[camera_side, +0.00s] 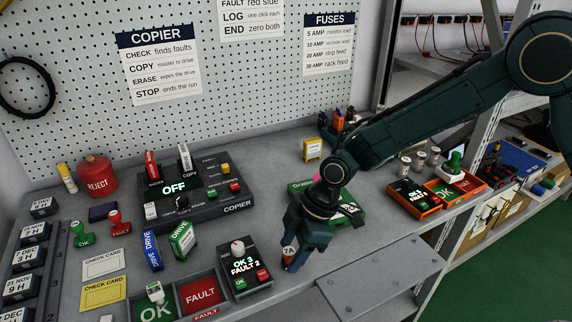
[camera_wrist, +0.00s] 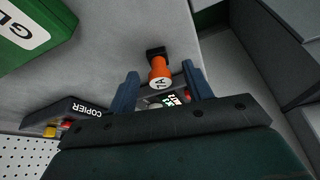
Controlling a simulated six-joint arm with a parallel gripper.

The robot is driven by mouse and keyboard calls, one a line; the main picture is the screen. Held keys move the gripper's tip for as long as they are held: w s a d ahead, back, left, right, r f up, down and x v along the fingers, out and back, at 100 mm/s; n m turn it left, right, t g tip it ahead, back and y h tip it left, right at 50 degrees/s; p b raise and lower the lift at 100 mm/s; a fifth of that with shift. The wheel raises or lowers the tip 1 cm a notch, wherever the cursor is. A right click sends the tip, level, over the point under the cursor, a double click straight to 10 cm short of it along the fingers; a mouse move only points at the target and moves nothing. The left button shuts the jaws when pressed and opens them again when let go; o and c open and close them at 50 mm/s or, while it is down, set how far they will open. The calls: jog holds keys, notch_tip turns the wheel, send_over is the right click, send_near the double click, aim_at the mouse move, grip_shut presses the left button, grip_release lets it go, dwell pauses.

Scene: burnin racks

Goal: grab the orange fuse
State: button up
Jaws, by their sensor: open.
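The orange fuse (camera_wrist: 159,68) is a small orange cylinder with a white end marked 7A and a black part at its other end. In the wrist view it appears between the fingers of my gripper (camera_wrist: 161,76), with a gap on each side. In the side view the fuse (camera_side: 288,251) is at the worktop's front, right of the OK/FAULT counter. There my gripper (camera_side: 296,258) points down at it and partly hides it. The jaws are open. I cannot tell exactly how far the fingertips reach along the fuse.
The OK/FAULT counter (camera_side: 244,268) stands close left of my gripper. A green box (camera_wrist: 28,28) is at the wrist view's upper left. The copier (camera_side: 190,190) lies farther back. A metal plate (camera_side: 376,276) is to the right, by the bench edge.

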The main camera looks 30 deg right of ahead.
jog(key=shift+x, duration=0.95)
jog(key=c, duration=1.1)
